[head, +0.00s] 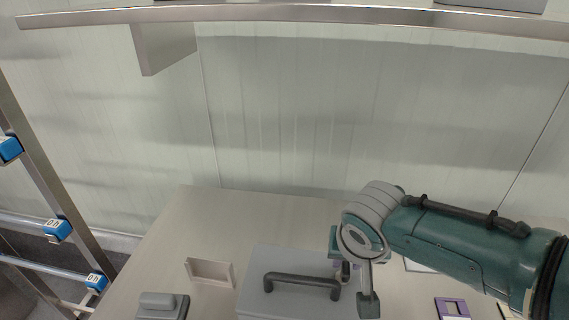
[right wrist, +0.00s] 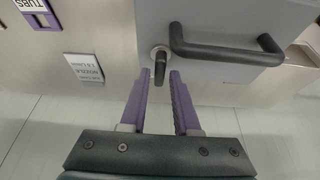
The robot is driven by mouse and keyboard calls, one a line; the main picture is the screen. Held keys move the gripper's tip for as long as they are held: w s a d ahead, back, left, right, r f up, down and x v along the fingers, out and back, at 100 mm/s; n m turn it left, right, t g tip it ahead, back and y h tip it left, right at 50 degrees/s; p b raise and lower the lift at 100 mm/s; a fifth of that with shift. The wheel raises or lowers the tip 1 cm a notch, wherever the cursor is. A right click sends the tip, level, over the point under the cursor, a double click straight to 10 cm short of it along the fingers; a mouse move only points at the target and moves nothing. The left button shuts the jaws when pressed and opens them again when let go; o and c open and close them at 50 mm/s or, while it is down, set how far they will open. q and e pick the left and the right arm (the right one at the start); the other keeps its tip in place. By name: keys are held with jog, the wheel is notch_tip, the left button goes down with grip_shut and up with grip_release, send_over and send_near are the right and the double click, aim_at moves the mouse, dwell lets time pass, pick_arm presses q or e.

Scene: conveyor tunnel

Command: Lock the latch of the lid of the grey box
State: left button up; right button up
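The grey box (head: 262,295) stands on the table with a black bar handle (head: 302,281) on its lid. In the right wrist view the lid (right wrist: 215,75) shows from above with the handle (right wrist: 225,50). The latch (right wrist: 160,68) is a short dark lever on a round silver base beside the handle, near the lid's edge. My right gripper (right wrist: 161,76) is open, its two purple fingers on either side of the lever's end with small gaps visible. In the head view the right gripper (head: 367,287) is over the box's right side and hides most of the latch. My left gripper is not in view.
A small beige tray (head: 210,273) and a grey block-like object (head: 162,306) are left of the box. A white label card (right wrist: 84,67) and a purple-and-white label (head: 452,308) lie to the right. A metal frame (head: 50,170) with blue clips stands at far left; a pale wall is behind.

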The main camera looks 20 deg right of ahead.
pick_arm(q)
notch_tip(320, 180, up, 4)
jog(key=p, duration=0.3)
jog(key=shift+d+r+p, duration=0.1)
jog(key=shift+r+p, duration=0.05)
jog(key=shift+p, duration=0.25)
pick_arm(e)
jog(key=v, duration=0.9)
jog(key=shift+r, duration=0.15)
